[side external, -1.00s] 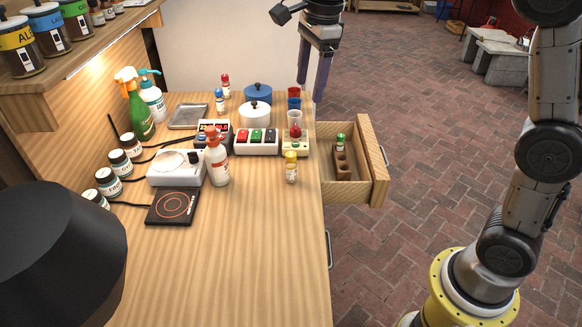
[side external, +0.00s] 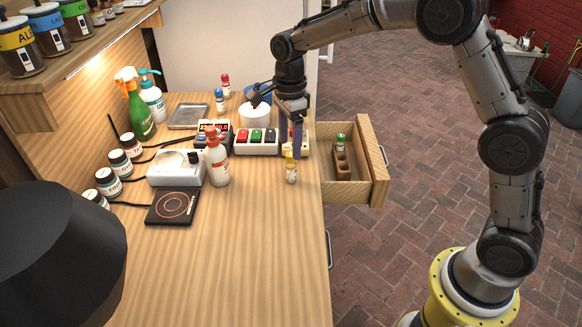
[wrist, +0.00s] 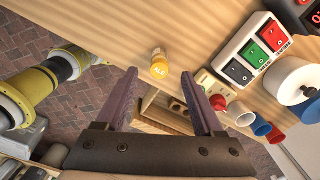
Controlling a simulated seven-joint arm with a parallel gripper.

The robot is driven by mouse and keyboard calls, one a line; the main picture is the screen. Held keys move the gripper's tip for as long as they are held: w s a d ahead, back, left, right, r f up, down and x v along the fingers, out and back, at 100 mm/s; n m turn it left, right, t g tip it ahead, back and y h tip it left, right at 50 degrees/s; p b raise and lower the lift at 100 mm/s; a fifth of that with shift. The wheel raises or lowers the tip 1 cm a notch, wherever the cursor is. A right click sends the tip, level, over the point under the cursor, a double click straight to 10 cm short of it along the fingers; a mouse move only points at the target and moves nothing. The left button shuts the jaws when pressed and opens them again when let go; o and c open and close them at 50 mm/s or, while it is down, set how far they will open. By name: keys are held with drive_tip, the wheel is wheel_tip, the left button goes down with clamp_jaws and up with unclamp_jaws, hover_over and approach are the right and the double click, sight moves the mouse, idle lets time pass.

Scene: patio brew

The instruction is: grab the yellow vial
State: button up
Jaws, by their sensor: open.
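The yellow vial (side external: 291,168) stands upright on the counter (side external: 255,250), near its right edge and in front of the open drawer's left side. It has a yellow cap and a pale label; in the wrist view the yellow vial (wrist: 159,66) shows an "ALE" label, beyond my fingertips. My gripper (side external: 291,150) points down just behind the vial, with its fingers spread and nothing between them. In the wrist view my gripper (wrist: 167,75) is also open, and the vial is apart from both fingers.
An open drawer (side external: 378,165) holds a wooden rack (side external: 342,165) and a green-capped vial (side external: 340,141). A switch box (side external: 257,148) and a red-topped bottle (side external: 216,165) stand left of the vial. The front counter is clear.

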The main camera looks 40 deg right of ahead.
sight(291, 154)
drive_tip(key=shift+d+f, duration=0.15)
drive_tip(key=shift+f, duration=2.5)
clamp_jaws()
